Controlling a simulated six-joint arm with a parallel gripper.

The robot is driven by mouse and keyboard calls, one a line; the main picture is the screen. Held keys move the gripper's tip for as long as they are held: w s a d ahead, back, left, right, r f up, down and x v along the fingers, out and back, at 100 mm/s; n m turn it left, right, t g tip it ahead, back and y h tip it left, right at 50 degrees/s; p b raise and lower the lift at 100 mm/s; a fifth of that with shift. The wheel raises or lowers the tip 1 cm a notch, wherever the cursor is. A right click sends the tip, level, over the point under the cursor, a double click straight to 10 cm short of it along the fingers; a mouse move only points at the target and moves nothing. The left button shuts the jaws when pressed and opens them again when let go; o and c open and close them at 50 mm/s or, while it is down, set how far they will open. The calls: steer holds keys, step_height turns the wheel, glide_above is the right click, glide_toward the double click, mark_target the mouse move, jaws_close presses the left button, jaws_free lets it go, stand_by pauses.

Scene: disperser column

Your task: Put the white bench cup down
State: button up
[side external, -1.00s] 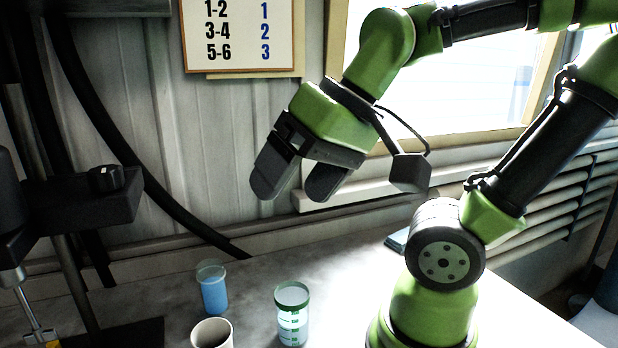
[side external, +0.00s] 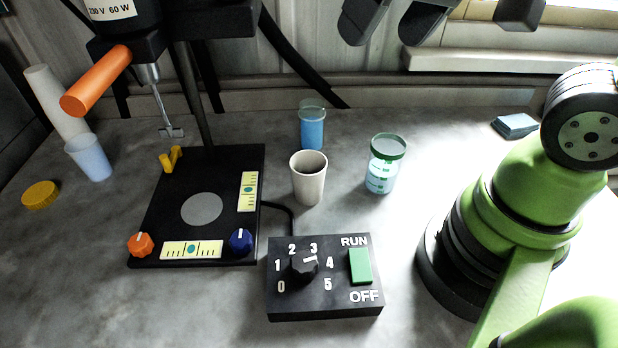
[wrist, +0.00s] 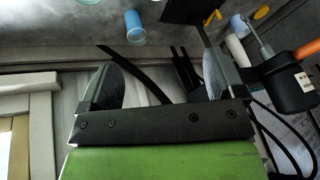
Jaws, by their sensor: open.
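I cannot make out the off-white cup in the wrist view.
A black control box (side external: 325,280) is in front. The disperser stand's base (side external: 165,215) lies left, with a translucent cup (side external: 88,157) beyond it.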

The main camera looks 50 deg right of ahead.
steer(key=w+a+f+n+g+h, duration=0.1)
steer(key=w+a+f+n+g, duration=0.15)
steer(key=w+f, duration=0.6)
steer(key=g+h, duration=0.1)
steer(key=g, duration=0.1)
glide_toward(309, 170)
steer(key=s+f, duration=0.2)
steer(key=shift+n, duration=0.25)
steer(key=shift+w+a+f, duration=0.1)
steer(key=shift+a+f, duration=0.1)
steer(key=shift+f, duration=0.8)
steer(key=shift+w+a+f, duration=0.1)
steer(key=shift+a+f, duration=0.1)
steer(key=shift+f, duration=0.75)
steer(key=shift+w+a+f, duration=0.1)
steer(key=shift+a+f, duration=0.1)
steer(key=shift+f, duration=0.8)
steer(key=c, duration=1.1)
steer(key=shift+r, duration=0.1)
steer(key=s+r+m, duration=0.3)
steer(key=r+m, duration=0.1)
steer(key=r, duration=0.6)
steer(key=shift+m, duration=0.3)
steer(key=f, duration=0.6)
steer(key=a+f, duration=0.1)
steer(key=f, duration=0.3)
steer(key=shift+s, duration=0.1)
